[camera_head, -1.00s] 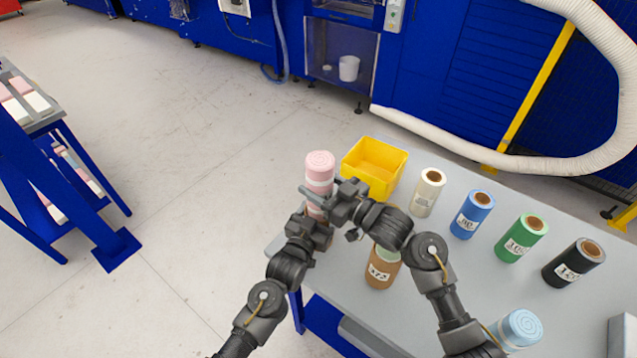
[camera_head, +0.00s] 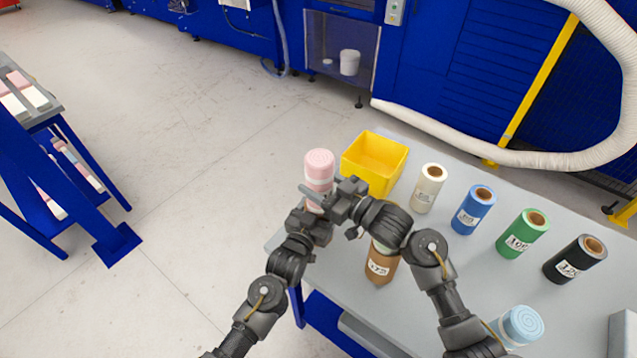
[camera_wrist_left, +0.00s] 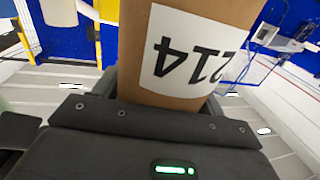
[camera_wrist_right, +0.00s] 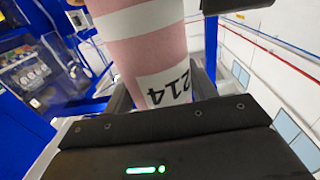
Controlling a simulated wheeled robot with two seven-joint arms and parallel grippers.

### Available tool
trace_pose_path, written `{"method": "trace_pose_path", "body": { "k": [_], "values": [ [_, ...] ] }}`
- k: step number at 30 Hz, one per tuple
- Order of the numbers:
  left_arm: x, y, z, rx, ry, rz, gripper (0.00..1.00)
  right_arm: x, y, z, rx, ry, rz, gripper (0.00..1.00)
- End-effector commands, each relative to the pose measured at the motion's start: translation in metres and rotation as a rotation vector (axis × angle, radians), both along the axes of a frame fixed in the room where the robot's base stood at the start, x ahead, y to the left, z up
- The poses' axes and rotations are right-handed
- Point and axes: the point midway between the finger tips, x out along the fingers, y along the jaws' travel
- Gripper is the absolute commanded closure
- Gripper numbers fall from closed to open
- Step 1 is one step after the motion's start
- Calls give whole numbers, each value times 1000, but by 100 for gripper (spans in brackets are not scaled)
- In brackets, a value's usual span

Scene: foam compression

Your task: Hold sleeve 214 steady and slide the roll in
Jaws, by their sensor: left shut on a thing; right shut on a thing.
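The pink roll (camera_head: 319,166), with white bands, stands upright above the table's left corner. My right gripper (camera_head: 318,197) is shut around it; the right wrist view shows the roll (camera_wrist_right: 145,45) between the fingers, with a 214 label. My left gripper (camera_head: 311,222) is just below and is shut on sleeve 214 (camera_wrist_left: 185,50), a brown cardboard tube with a white label in the left wrist view. In the head view the grippers hide the sleeve, so I cannot tell whether the roll's lower end is inside it.
A yellow bin (camera_head: 353,162) stands behind the grippers. A brown sleeve with a pale green roll (camera_head: 381,265) stands right of them. White (camera_head: 428,190), blue (camera_head: 472,212), green (camera_head: 521,236) and black (camera_head: 574,262) labelled tubes line the table (camera_head: 460,280). A light blue roll (camera_head: 522,325) is near the front.

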Motion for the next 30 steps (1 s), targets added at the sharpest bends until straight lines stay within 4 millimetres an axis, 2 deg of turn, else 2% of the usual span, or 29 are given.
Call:
{"method": "trace_pose_path", "body": {
  "k": [21, 30],
  "values": [
    [0, 0, 0, 2, 4, -1, 53, 1, -1, 43, 2, -8, -2, 65],
    [0, 0, 0, 2, 4, -1, 53, 1, -1, 53, 3, -6, -2, 65]
  ]
}}
